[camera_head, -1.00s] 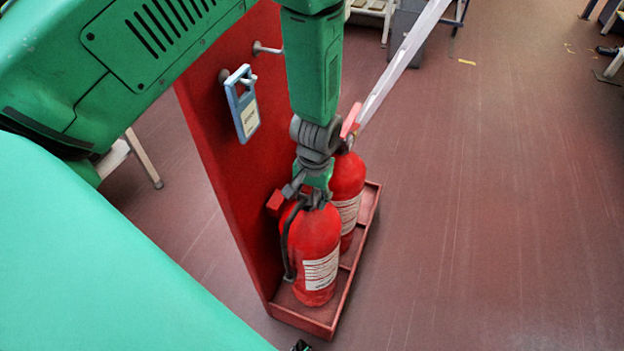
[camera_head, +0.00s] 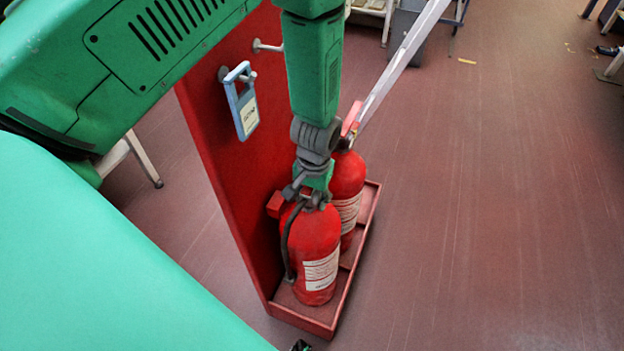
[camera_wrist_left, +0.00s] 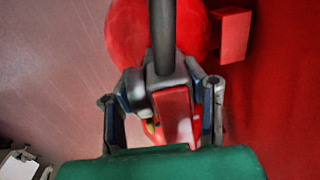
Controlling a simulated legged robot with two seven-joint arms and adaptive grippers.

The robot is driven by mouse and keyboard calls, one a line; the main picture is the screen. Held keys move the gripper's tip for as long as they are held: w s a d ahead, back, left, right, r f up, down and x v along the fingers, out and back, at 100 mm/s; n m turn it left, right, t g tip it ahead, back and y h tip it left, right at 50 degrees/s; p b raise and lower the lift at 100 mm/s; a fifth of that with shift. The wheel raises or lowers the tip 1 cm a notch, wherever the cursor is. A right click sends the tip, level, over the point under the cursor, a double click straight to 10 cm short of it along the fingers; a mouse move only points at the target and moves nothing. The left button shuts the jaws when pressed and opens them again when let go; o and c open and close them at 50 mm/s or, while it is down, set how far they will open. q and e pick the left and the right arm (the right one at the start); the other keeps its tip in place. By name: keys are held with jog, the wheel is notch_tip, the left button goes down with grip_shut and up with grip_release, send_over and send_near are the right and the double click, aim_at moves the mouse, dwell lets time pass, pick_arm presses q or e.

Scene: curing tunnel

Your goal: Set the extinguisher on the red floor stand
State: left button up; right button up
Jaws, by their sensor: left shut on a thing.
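The red floor stand (camera_head: 215,130) has a tall back panel and a low tray at its foot. A red extinguisher (camera_head: 314,243) with a white label and black hose is upright in the near part of the tray. My left gripper (camera_head: 314,196) is shut on its head from above. In the left wrist view the gripper's fingers (camera_wrist_left: 162,115) stand on both sides of the red and grey handle, with the extinguisher's body (camera_wrist_left: 125,30) beyond. Whether its base bears on the tray floor is hard to tell.
A second red extinguisher (camera_head: 347,185) stands behind in the tray's far part, close to the first. A blue tag (camera_head: 243,100) hangs from a hook on the panel. A pale bar (camera_head: 402,65) slants up from the second extinguisher. The floor (camera_head: 500,200) to the right is clear.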

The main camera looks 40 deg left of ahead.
pick_arm(q)
jog(key=shift+w, duration=0.1)
jog(key=o, duration=1.4)
jog(key=r, duration=1.2)
jog(key=shift+d, duration=0.35)
